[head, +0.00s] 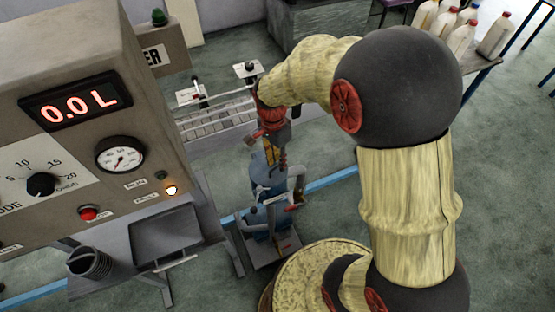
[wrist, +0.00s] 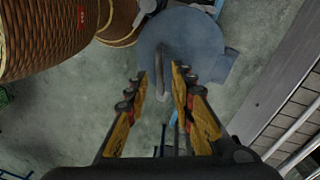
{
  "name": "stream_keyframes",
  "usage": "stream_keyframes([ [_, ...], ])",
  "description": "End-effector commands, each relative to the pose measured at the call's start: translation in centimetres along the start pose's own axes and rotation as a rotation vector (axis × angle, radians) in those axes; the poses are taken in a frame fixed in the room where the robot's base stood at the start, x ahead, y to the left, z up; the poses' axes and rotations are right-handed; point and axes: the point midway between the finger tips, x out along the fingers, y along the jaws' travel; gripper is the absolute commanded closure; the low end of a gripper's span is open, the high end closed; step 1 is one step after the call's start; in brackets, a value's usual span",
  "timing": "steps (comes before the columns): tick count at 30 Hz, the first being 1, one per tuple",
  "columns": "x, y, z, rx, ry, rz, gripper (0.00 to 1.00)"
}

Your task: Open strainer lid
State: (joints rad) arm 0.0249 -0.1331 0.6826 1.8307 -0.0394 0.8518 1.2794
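The strainer (head: 262,222) is a blue metal body standing on the floor in the middle of the head view, partly hidden by my arm. In the wrist view its round blue-grey lid (wrist: 195,42) lies below my fingers, and the lid looks shut. A thin grey upright handle (wrist: 160,82) shows between the fingertips. My gripper (wrist: 159,80) is open, with one finger on each side of the handle and a gap to both. In the head view my gripper (head: 270,160) points down above the strainer.
A grey control panel (head: 75,130) with a 0.0 L display stands at the left. Several capped bottles (head: 460,35) stand on a table at the back right. Brown woven-looking round shapes (wrist: 45,35) fill the wrist view's upper left.

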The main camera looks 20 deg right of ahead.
Motion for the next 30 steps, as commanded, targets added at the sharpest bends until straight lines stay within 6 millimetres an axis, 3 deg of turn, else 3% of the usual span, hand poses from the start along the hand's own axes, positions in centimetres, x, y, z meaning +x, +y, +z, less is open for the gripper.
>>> stream_keyframes([
  [12,-0.03,-0.01,0.0,0.0,0.0,0.0,1.0],
  [30,-0.05,-0.03,0.0,-0.001,0.0,-0.001,1.0],
])
